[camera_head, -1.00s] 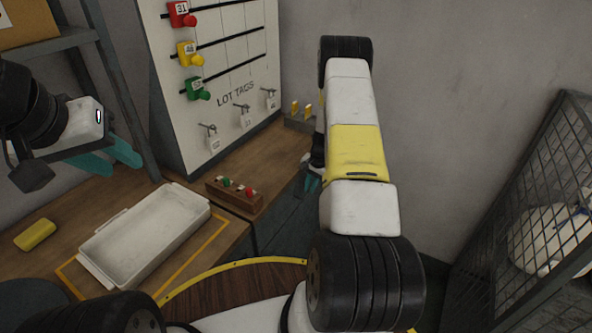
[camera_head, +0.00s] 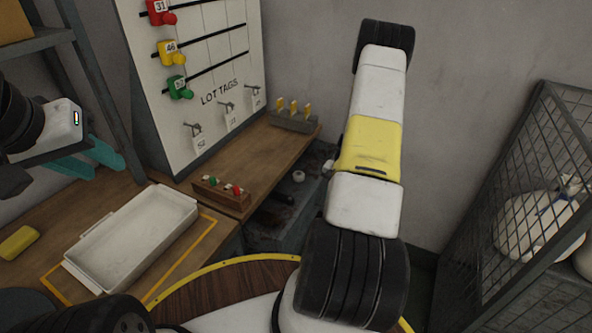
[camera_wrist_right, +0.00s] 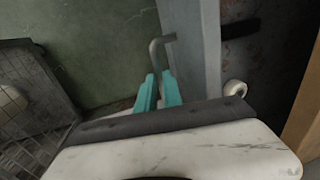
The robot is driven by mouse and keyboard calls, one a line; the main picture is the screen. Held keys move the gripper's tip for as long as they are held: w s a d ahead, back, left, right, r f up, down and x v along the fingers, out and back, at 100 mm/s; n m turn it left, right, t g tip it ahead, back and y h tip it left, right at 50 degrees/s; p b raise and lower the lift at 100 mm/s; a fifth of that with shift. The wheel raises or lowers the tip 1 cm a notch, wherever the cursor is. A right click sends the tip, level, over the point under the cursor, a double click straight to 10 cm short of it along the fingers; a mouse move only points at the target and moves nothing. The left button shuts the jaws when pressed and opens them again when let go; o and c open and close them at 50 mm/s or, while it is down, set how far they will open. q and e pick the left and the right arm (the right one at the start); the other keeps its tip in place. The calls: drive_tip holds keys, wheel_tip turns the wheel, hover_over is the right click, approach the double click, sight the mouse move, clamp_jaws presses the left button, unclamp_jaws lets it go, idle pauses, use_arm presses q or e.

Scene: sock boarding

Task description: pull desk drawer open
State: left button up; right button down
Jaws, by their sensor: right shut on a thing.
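The desk drawer (camera_head: 310,195) stands open under the right part of the wooden desk (camera_head: 262,150), its dark inside showing. In the right wrist view its grey front (camera_wrist_right: 200,50) carries a bent grey handle (camera_wrist_right: 160,44). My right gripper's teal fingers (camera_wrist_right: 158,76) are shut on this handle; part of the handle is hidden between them. In the head view my right arm hides that gripper. My left gripper (camera_head: 106,166) is at the far left above the desk, its teal fingers apart and empty.
A white roll (camera_head: 299,176) lies in the drawer. A white tray (camera_head: 75,270), a yellow block (camera_head: 18,243) and a wooden peg holder (camera_head: 215,193) are on the desk. A lot-tag board (camera_head: 205,125) stands behind. A wire cage (camera_head: 500,210) stands at the right.

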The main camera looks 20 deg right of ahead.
drive_tip(key=s+d, duration=1.4)
drive_tip(key=s, duration=0.1)
drive_tip(key=shift+s, duration=0.25)
drive_tip(key=c, duration=1.5)
unclamp_jaws()
drive_tip(key=shift+r, duration=0.1)
wheel_tip(320, 180, up, 8)
drive_tip(key=s, duration=0.1)
drive_tip(key=shift+d+f, duration=0.25)
drive_tip(key=shift+d, duration=0.2)
